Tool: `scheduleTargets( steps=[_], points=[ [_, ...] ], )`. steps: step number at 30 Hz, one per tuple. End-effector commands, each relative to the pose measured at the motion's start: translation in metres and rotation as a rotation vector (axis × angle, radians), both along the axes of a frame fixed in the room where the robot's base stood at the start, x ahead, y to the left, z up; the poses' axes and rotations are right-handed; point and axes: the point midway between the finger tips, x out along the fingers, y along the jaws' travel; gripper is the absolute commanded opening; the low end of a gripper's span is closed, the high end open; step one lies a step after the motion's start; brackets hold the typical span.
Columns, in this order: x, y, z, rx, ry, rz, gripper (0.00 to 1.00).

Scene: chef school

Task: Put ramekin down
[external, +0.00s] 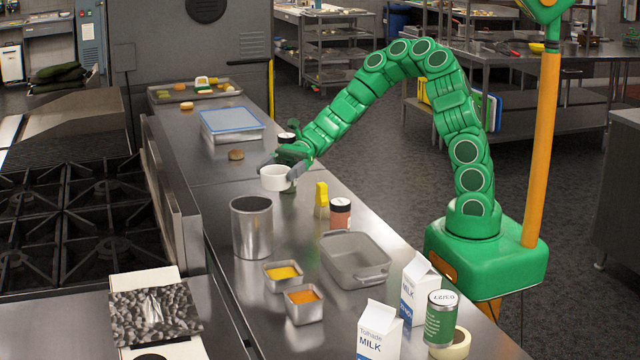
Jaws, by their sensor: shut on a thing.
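A small white ramekin (275,178) is at the end of my green arm, over the steel counter (215,172). My gripper (281,172) is shut on the ramekin, with fingers at its sides. The ramekin looks upright. I cannot tell from this view whether its base touches the counter or hangs slightly above it.
A metal canister (251,228), a yellow-topped bottle (321,200), a red spice jar (340,214) and a grey baking dish (355,262) stand nearer the camera. A brown bun (236,154) and a blue-lidded container (231,122) lie farther back. Bare counter shows left of the ramekin.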

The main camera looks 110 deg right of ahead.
Motion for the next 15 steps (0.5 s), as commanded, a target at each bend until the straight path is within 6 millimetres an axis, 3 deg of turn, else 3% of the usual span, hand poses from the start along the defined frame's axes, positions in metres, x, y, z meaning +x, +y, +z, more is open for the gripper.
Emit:
scheduleTargets(
  steps=[5, 15],
  points=[
    [0.005, 0.003, -0.005, 0.001, 0.001, -0.001, 0.57],
    [0.005, 0.003, -0.046, 0.003, 0.000, -0.001, 0.57]
  ],
)
